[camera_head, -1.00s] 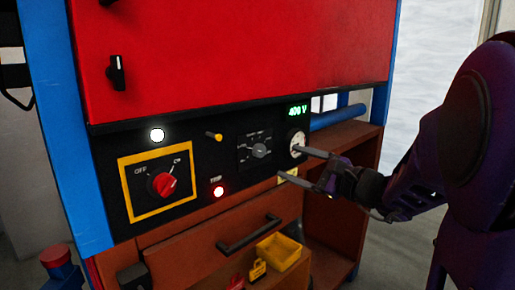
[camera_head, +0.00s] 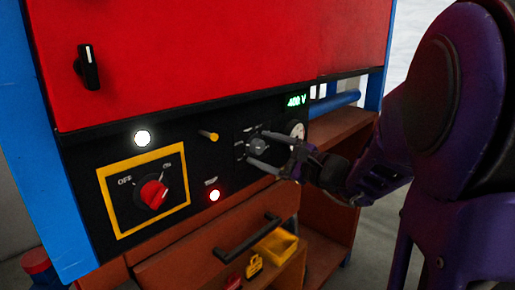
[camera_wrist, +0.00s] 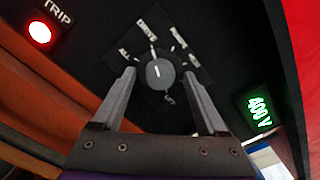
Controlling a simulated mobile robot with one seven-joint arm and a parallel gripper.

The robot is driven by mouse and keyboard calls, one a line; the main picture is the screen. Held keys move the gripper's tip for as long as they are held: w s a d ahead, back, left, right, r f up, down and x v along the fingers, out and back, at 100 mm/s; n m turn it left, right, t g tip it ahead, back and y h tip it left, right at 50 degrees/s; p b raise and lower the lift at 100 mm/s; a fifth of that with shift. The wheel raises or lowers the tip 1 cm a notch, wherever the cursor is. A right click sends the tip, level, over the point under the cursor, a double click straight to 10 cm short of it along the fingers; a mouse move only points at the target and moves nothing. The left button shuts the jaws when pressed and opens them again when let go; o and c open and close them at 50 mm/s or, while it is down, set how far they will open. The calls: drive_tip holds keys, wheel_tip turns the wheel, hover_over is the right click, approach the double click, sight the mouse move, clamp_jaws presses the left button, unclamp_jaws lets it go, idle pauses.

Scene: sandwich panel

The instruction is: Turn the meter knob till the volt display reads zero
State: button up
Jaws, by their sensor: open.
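The meter knob (camera_head: 258,146) is a grey round knob on a dark square plate on the black panel. In the wrist view the knob (camera_wrist: 160,74) lies just beyond and between the two fingertips. My gripper (camera_head: 257,151) is open, its fingers on either side of the knob in the picture; I cannot tell whether they touch it. It also shows in the wrist view (camera_wrist: 158,82). The green volt display (camera_head: 297,101) reads about 400 V; in the wrist view the display (camera_wrist: 258,111) reads 400 V.
A red rotary switch (camera_head: 153,195) in a yellow frame sits on the panel's left. A drawer handle (camera_head: 247,237) sticks out below. A round gauge (camera_head: 297,130) is right of the knob.

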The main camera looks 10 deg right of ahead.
clamp_jaws()
idle(0.3)
drive_tip(key=shift+m, duration=0.3)
drive_tip(key=m+p, duration=0.2)
drive_tip(key=m, duration=0.2)
drive_tip(key=shift+m+p, duration=0.95)
drive_tip(key=shift+m, duration=1.05)
